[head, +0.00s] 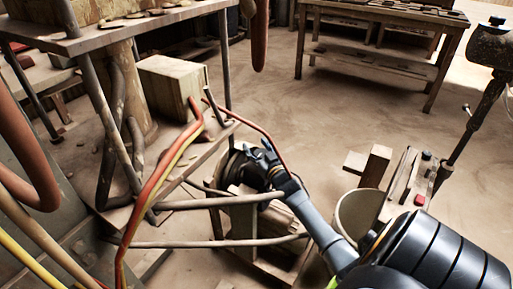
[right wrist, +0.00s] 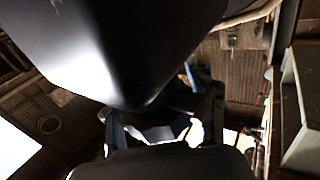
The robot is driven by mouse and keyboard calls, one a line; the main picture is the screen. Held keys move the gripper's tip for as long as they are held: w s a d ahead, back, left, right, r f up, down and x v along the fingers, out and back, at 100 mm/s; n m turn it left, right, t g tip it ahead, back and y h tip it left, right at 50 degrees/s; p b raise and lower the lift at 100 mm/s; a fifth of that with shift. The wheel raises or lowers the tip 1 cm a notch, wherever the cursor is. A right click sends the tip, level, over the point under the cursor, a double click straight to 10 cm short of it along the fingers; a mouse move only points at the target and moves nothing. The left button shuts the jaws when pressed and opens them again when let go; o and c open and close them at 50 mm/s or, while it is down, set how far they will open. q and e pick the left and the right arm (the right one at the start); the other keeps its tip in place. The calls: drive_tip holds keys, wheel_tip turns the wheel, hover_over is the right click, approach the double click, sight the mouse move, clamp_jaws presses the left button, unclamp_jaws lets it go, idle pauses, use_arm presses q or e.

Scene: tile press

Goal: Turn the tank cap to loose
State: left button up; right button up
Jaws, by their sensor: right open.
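My right gripper (head: 258,156) reaches in from the lower right in the head view. Its fingers are open and sit at a dark rounded part (head: 233,168) low beside the metal frame. I cannot tell whether this part is the tank cap, or whether the fingers touch it. In the right wrist view, large dark shapes fill much of the picture and the open fingers (right wrist: 158,128) show below them, with the part between them unclear. My left gripper is out of view.
Metal rails (head: 215,202) run close to my right gripper. Orange and yellow hoses (head: 165,170) hang at the left beside a wooden box (head: 172,82). A pale bucket (head: 355,212) stands right of my arm. The sandy floor (head: 300,110) is open toward the back workbench (head: 385,15).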

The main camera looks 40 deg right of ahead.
drive_tip(key=c, duration=0.9)
drive_tip(key=shift+f, duration=0.1)
drive_tip(key=shift+c, duration=0.8)
drive_tip(key=shift+f, duration=0.15)
drive_tip(key=shift+c, duration=0.5)
